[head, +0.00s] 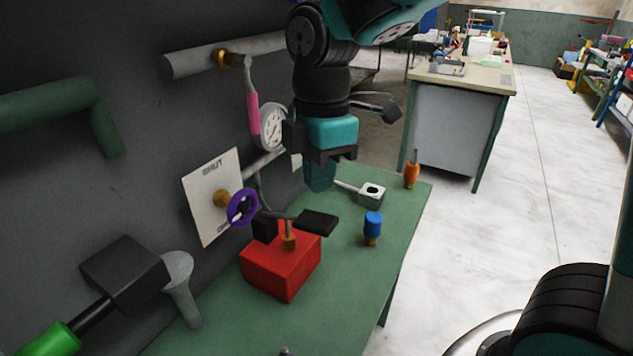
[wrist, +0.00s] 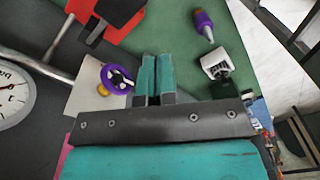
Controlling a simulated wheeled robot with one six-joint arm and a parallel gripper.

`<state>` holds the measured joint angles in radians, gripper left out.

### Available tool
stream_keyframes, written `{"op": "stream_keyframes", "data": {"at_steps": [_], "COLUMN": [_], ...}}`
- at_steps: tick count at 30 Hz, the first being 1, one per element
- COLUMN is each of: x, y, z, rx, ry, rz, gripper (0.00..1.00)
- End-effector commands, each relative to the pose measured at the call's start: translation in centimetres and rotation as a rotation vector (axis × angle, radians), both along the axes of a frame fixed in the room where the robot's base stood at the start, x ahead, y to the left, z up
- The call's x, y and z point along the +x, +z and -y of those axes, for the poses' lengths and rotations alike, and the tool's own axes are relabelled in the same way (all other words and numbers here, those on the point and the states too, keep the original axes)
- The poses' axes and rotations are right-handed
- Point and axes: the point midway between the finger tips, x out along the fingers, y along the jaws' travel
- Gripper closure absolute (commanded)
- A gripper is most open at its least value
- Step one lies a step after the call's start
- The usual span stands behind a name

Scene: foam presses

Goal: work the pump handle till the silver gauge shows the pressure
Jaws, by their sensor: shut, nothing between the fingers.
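The pump is a red box (head: 281,268) on the green bench, with a brass post on top. Its handle (head: 317,222) is a lever ending in a flat black pad at the right. In the wrist view the red pump (wrist: 133,28) and black handle (wrist: 113,10) lie at the top left, beyond my fingertips. The silver gauge (head: 272,128) has a white dial and hangs on the wall; part of it shows in the wrist view (wrist: 14,98). I cannot read its pressure. My gripper (head: 320,180) points down, shut and empty, above and apart from the handle.
A purple valve wheel (head: 242,207) sits on a white plate marked SHUT (head: 201,207). A pink-handled lever (head: 253,113) hangs by the gauge. A blue-topped part (head: 373,225), a metal block (head: 370,195) and an orange part (head: 411,175) stand on the bench (head: 340,300).

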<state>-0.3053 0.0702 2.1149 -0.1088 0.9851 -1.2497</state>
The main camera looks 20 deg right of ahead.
Motion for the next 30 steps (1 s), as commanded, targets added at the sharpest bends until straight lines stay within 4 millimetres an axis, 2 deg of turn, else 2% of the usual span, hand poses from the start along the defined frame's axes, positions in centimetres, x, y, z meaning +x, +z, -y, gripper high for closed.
{"op": "stream_keyframes", "data": {"at_steps": [1,3,9,14,23,26,30], "x": [1.6,3.2,5.8,6.2,6.2,6.1,5.8], "y": [1.8,2.6,3.6,3.6,3.5,3.0,1.1], "z": [0.1,0.3,0.5,0.6,0.6,0.6,0.8], "rx": [-0.024,-0.05,-0.08,-0.082,-0.082,-0.082,-0.083], "ry": [0.107,0.254,0.502,0.558,0.559,0.558,0.557], "rz": [-0.011,-0.026,-0.066,-0.075,-0.075,-0.077,-0.079], "gripper": [1.0,1.0,1.0,1.0,1.0,1.0,1.0]}}
